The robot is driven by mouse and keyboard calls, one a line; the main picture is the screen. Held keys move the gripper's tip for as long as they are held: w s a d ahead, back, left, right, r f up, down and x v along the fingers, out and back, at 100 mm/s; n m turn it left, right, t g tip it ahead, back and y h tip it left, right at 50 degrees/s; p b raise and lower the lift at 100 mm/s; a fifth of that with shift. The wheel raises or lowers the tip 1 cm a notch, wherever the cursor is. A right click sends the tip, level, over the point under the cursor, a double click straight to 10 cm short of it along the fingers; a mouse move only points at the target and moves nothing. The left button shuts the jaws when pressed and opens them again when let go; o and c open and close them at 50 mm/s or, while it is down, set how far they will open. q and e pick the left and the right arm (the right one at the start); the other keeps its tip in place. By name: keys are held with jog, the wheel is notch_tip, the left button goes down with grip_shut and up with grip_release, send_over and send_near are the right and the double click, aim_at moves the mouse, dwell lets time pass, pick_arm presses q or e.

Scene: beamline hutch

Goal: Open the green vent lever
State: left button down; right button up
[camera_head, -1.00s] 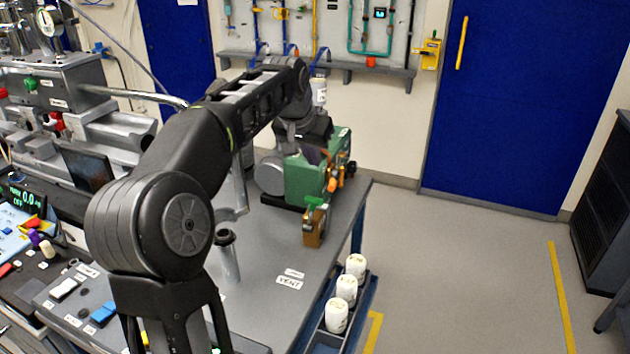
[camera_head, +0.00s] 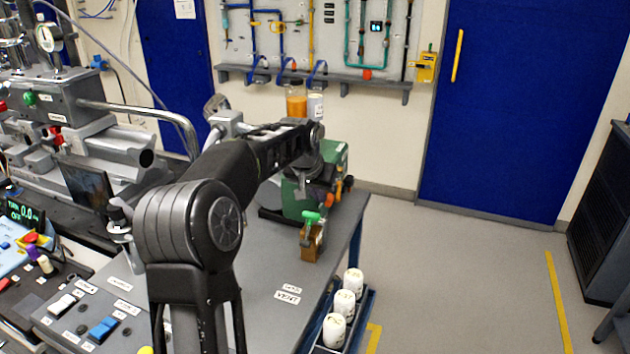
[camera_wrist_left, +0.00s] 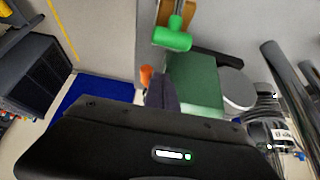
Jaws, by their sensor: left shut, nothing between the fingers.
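The green vent lever (camera_head: 312,216) sits on top of a small brass valve body (camera_head: 311,243) at the right end of the grey bench. Its green handle also shows at the top of the left wrist view (camera_wrist_left: 172,36). A green box-shaped machine (camera_head: 336,160) stands just behind the valve. My left gripper (camera_head: 306,189) hangs in front of this machine, a little above and behind the lever, and looks apart from it. Its dark fingers (camera_wrist_left: 162,90) are shut and empty. The exact fingertip position is hard to make out. My right gripper is not in view.
A label (camera_head: 287,295) lies on clear bench top in front of the valve. Several white containers (camera_head: 344,303) stand in a tray beside the bench's right edge. A bottle with orange contents (camera_head: 296,103) stands behind my arm. Open floor lies to the right.

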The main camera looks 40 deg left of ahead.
pick_arm(q)
jog(key=s, duration=0.1)
jog(key=s+d, duration=0.1)
jog(key=s, duration=0.1)
jog(key=shift+s, duration=0.25)
jog(key=shift+s+d+f, duration=0.1)
jog(key=shift+s+f, duration=0.05)
jog(key=shift+f, duration=0.1)
